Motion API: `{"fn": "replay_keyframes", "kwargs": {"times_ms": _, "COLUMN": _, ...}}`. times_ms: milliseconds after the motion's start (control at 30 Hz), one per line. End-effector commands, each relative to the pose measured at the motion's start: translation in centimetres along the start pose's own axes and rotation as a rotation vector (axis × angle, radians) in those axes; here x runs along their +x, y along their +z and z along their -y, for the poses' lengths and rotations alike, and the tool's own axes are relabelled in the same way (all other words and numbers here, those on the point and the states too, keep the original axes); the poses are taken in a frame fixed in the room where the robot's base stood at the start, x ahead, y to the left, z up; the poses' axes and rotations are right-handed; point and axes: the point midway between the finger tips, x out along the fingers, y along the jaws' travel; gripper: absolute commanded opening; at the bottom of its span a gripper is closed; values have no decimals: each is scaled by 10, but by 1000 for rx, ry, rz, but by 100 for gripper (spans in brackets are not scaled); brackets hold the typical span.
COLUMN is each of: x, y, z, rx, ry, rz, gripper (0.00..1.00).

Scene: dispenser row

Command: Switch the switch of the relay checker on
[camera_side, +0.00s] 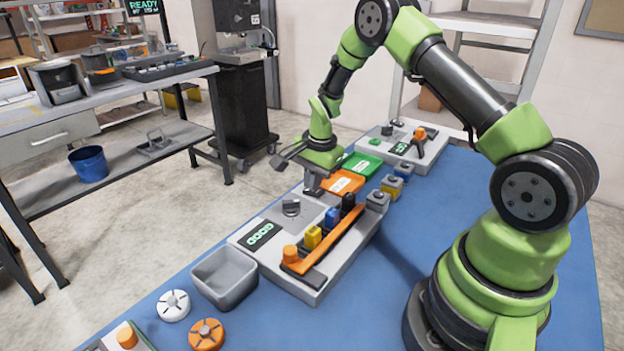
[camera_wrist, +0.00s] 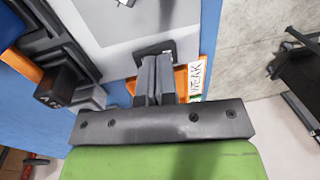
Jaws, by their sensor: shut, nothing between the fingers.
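The relay checker (camera_side: 235,243) is a pale grey box on the blue table, with a lit display (camera_side: 262,235) reading GOOD. In the wrist view, my fingers (camera_wrist: 154,72) are over a small dark switch plate (camera_wrist: 168,46) at the edge of the grey panel. They hide most of it, so the switch's position and any contact cannot be told.
An orange tray (camera_side: 341,182), labelled WEAK in the wrist view (camera_wrist: 181,82), and a green tray (camera_side: 357,161) lie just beyond. Small blocks (camera_side: 391,187) stand to the right. A grey bin (camera_side: 224,279) and round parts (camera_side: 206,334) are nearer. Another device (camera_side: 377,140) stands behind.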

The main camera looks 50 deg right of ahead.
Motion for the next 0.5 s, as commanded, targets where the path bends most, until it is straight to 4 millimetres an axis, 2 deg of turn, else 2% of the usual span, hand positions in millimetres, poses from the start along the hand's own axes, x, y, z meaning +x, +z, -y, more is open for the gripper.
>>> {"fn": "replay_keyframes", "kwargs": {"times_ms": 267, "x": -8, "y": 0, "z": 3, "rx": -2, "ry": -3, "rz": -1, "gripper": 0}}
{"fn": "replay_keyframes", "kwargs": {"times_ms": 367, "x": -24, "y": 0, "z": 8, "rx": -1, "ry": -5, "rz": -2, "gripper": 0}}
{"fn": "replay_keyframes", "kwargs": {"times_ms": 500, "x": -55, "y": 0, "z": 17, "rx": -1, "ry": -8, "rz": -3, "gripper": 0}}
